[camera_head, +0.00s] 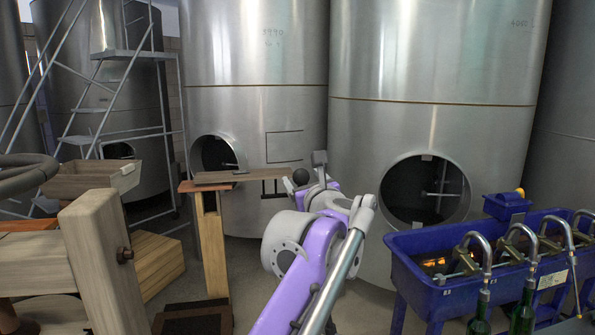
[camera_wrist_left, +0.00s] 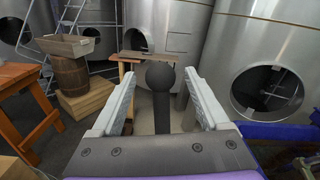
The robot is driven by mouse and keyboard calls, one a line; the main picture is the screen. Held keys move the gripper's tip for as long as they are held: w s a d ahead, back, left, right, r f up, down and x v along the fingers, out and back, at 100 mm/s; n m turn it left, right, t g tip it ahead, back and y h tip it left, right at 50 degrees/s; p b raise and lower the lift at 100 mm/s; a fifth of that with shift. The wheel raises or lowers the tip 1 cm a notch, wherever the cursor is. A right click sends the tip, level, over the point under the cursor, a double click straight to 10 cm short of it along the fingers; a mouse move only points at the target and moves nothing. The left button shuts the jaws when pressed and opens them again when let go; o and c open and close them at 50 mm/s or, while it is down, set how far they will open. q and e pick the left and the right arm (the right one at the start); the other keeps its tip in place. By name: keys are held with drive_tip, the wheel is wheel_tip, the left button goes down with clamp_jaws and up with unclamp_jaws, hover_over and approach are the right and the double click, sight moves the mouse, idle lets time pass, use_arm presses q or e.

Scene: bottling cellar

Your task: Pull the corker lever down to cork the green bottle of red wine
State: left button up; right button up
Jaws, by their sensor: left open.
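The corker lever shows as a black ball knob (camera_head: 301,177); in the left wrist view the dark knob (camera_wrist_left: 160,75) and its stem stand between my fingers. My left gripper (camera_head: 312,180) is open, its fingers (camera_wrist_left: 160,88) on either side of the knob with gaps, not shut on it. In the head view my purple arm hides the corker's body. The bottle in the corker cannot be made out. Green bottles (camera_head: 523,315) show under the filler spouts at lower right; I cannot tell their contents. My right gripper is not in view.
A blue filler trough (camera_head: 405,247) with curved steel spouts stands at right. Large steel tanks (camera_head: 430,60) fill the back. A wooden press frame (camera_head: 100,260) stands at near left, with a narrow wooden stand (camera_head: 211,245) beyond it. A wooden crate (camera_head: 155,262) sits behind.

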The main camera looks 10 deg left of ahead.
use_arm(q)
drive_tip(key=x, duration=0.5)
drive_tip(key=shift+w+a+p, duration=0.1)
drive_tip(key=shift+w+p, duration=0.25)
clamp_jaws()
idle(1.1)
